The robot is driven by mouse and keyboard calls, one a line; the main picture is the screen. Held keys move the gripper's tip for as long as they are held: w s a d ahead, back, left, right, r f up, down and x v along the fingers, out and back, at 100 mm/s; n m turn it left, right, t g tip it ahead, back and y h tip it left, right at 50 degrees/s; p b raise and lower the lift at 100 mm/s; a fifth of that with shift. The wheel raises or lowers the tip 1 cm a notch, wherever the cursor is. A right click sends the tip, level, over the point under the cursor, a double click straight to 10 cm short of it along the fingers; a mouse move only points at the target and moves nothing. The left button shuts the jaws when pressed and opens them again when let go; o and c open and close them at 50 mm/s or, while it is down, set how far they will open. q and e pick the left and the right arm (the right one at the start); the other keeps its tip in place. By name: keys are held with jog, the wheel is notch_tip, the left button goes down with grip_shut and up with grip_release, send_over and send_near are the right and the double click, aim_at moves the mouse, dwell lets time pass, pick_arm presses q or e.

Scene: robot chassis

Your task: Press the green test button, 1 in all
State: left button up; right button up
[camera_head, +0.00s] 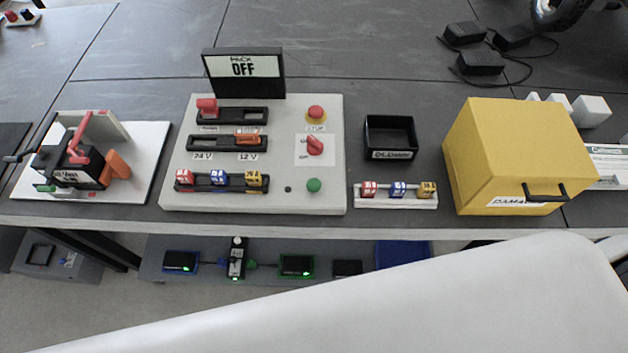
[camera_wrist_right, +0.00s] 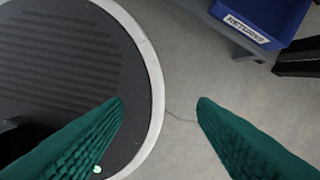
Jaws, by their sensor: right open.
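The green test button (camera_head: 314,185) is a small round knob at the lower right of the light grey control panel (camera_head: 270,205). The panel lies on the dark bench. A display (camera_head: 243,67) behind the panel reads OFF. My right gripper (camera_wrist_right: 160,105) shows in the right wrist view, with its green ribbed fingers apart and nothing between them. It is over the floor and a round dark base, away from the panel. My left gripper is in neither view.
A yellow box (camera_head: 510,150) and a black tray (camera_head: 390,137) stand right of the panel. A rack of small blocks (camera_head: 397,204) is near the front edge. A clamp-like device (camera_head: 85,155) is at left. A blue bin (camera_wrist_right: 262,18) shows in the wrist view.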

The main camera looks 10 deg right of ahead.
grip_shut()
dwell(1.4)
